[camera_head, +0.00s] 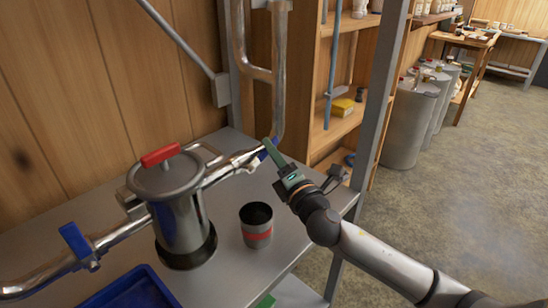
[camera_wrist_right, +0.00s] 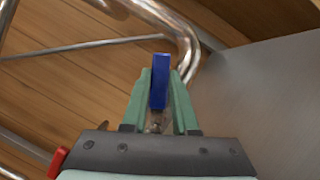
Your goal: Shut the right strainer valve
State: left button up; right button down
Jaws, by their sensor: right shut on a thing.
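The strainer (camera_head: 182,215) is a steel pot with a lid and a red handle (camera_head: 160,155), set in a pipe line on the metal table. The right strainer valve sits on the pipe to its right, and its blue handle (camera_wrist_right: 159,82) is between the fingers of my right gripper (camera_wrist_right: 160,80). In the head view my right gripper (camera_head: 270,150) reaches the valve from the right and is shut on the handle, covering most of it. How the handle lies relative to the pipe is hard to tell. My left gripper is not in view.
The left valve's blue handle (camera_head: 75,240) is on the pipe left of the strainer. A metal cup with a red band (camera_head: 257,230) stands on the table below my right gripper. A blue tray (camera_head: 135,290) lies at the front. A grey post (camera_head: 378,100) stands right of the gripper.

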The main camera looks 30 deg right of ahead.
pick_arm(q)
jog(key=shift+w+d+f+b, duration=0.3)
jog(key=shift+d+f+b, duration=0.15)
jog(key=shift+b, duration=0.45)
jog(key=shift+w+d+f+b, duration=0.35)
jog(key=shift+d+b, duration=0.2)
jog(key=shift+b, duration=0.3)
pick_arm(e)
jog(key=shift+s+a+r+n+t+y, duration=0.4)
jog(key=shift+a+n+y, duration=0.65)
jog(key=shift+n, duration=1.8)
jog(key=shift+s+a+r+n+y, duration=0.2)
jog(key=shift+a+r+n+y, duration=0.45)
jog(key=shift+n+y, duration=1.55)
jog(key=shift+s+a+r+n+t+y, duration=0.25)
jog(key=shift+a+r+n+y, duration=0.45)
jog(key=shift+n, duration=2.85)
jog(key=shift+a+f, duration=0.15)
jog(key=shift+f, duration=0.05)
jog(key=c, duration=0.7)
grip_release()
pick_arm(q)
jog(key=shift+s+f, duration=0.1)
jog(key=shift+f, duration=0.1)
